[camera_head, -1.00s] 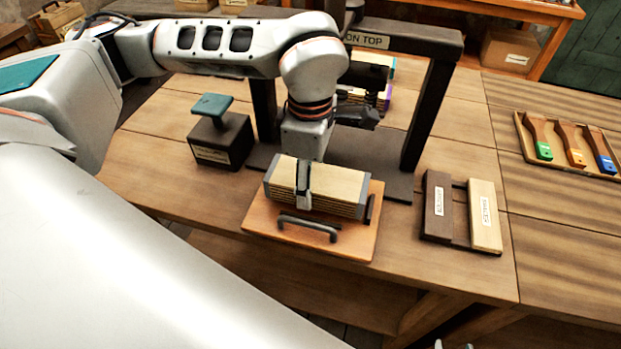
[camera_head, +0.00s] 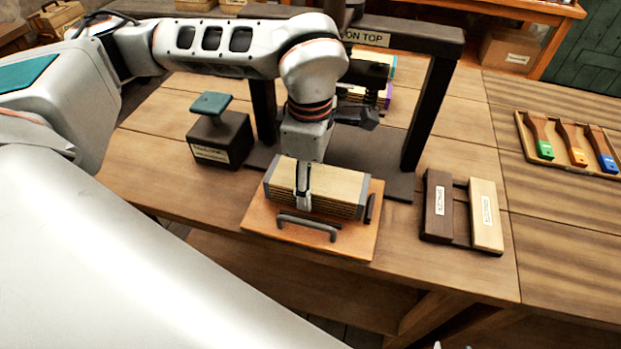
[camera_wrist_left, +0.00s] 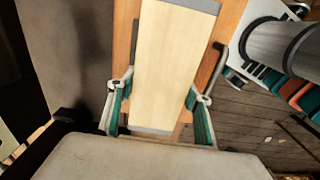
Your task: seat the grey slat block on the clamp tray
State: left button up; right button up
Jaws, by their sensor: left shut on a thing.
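The grey slat block (camera_head: 335,185), pale wooden slats with grey end caps, lies over the orange-brown clamp tray (camera_head: 350,246), lengthwise behind its grey handle. My left gripper (camera_head: 304,198) reaches down from above and is shut on the block across its width, near the middle in the head view. In the left wrist view, the block (camera_wrist_left: 174,62) lies between my left gripper's teal-padded fingers (camera_wrist_left: 160,104). The block's underside is hidden, so I cannot tell whether it rests fully flat. A dark bar (camera_head: 371,209) stands at the tray's right side. My right gripper is not in view.
A dark press frame (camera_head: 428,115) stands behind the tray. A dark block with a green-topped knob (camera_head: 221,140) is left. A rack with dark and pale labelled boards (camera_head: 486,215) is right. The table's front edge is close.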

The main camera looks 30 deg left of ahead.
pick_arm(q)
jog(key=shift+f+b, duration=0.45)
jog(key=shift+f, duration=0.3)
jog(key=o, duration=1.5)
notch_tip(320, 180, up, 12)
jog(key=shift+r, duration=0.1)
